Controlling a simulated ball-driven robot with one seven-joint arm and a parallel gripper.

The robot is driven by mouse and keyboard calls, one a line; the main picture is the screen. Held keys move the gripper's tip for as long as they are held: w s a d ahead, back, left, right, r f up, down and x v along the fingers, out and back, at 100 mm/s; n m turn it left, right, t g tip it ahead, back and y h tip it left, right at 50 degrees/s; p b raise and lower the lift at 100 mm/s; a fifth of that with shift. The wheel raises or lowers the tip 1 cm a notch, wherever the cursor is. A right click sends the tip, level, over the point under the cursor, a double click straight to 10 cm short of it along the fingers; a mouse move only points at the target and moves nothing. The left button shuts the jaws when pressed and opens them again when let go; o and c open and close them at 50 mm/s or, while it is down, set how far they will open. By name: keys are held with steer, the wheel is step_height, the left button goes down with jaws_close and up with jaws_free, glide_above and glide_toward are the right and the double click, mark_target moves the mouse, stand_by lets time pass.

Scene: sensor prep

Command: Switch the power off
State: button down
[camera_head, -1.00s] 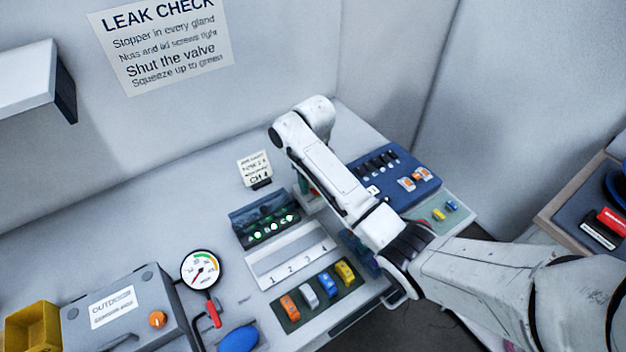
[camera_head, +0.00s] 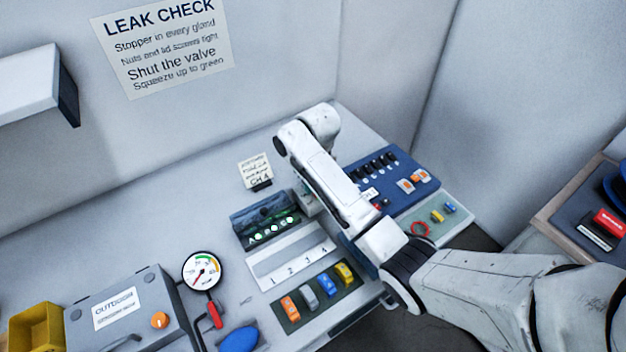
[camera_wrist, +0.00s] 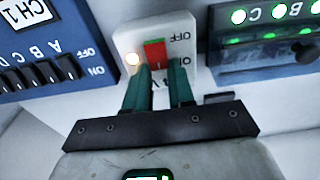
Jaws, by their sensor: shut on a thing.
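The power switch (camera_wrist: 154,48) is a white box with a red rocker, green at its edge, and OFF and ON marks that appear upside down in the wrist view. A lamp (camera_wrist: 132,59) beside the rocker glows. My gripper (camera_wrist: 161,68) has its two dark green fingers at the switch, with the tips at the rocker's ON side. The jaws are closed on part of the switch, though the exact contact is hard to see. In the head view my arm hides the gripper and most of the switch.
A blue CH1 panel (camera_head: 408,165) with black toggles stands beside the switch. On the other side is a dark box with green lights (camera_head: 268,222). A numbered white strip (camera_head: 292,262), a tray of coloured parts (camera_head: 334,305) and a gauge (camera_head: 202,270) are in front and left.

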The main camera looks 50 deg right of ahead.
steer(key=t, duration=0.1)
steer(key=t+p, duration=0.1)
steer(key=t, duration=0.1)
steer(key=shift+s+a+r+h, duration=0.1)
steer(key=shift+s+a+h, duration=0.1)
steer(key=shift+s+h, duration=0.2)
steer(key=shift+s+t, duration=0.1)
steer(key=shift+t, duration=0.3)
steer(key=shift+r, duration=0.1)
steer(key=c, duration=1)
jaws_free()
steer(key=shift+o, duration=0.2)
steer(key=v, duration=1)
steer(key=shift+s+a+r, duration=0.15)
steer(key=shift+a+r, duration=0.05)
steer(key=shift+r, duration=0.1)
